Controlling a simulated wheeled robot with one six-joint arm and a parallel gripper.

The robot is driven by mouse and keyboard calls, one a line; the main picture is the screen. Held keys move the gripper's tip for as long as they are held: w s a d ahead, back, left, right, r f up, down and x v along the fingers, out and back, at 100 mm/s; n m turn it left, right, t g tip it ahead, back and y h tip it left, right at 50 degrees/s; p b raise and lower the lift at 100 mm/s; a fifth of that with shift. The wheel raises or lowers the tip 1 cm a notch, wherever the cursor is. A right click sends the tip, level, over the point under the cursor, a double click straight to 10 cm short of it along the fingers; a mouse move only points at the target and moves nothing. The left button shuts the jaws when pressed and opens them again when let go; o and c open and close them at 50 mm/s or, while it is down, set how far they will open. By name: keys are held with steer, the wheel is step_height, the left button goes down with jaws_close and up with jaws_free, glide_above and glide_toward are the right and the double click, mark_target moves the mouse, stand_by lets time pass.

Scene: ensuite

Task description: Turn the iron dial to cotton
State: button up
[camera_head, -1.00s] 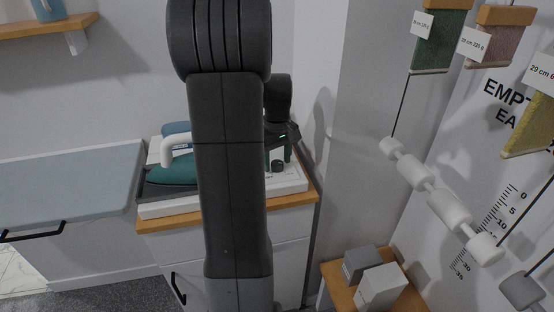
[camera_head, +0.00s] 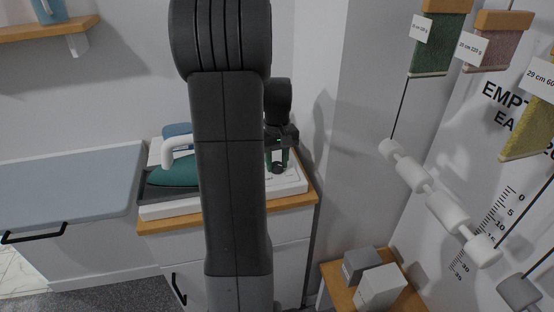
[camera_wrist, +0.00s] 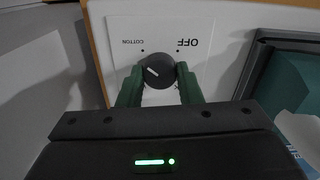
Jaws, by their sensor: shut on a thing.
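The dark round dial (camera_wrist: 157,72) sits on a white panel (camera_wrist: 120,22) in the wrist view. COTTON is printed at its upper left and OFF at its upper right, both upside down. Another label at lower right is mostly hidden by a finger. The dial's short white mark lies on its left half, slanting to the upper left, below the COTTON dot. My gripper (camera_wrist: 158,78) has one green finger on each side of the dial and is shut on it. In the head view my gripper (camera_head: 277,158) is down at the dial. The iron (camera_head: 172,170) is teal with a white handle, partly behind my arm.
The iron and dial panel rest on a wood-topped cabinet (camera_head: 170,226). A blue-grey board (camera_head: 70,185) is at left. A wall stands close on the right. Small boxes (camera_head: 381,287) lie on a low wooden surface at lower right.

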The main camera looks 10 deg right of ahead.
mark_target(277, 164)
steer(key=shift+m, duration=0.7)
steer(key=o, duration=1)
step_height(277, 164, up, 14)
steer(key=shift+f, duration=0.1)
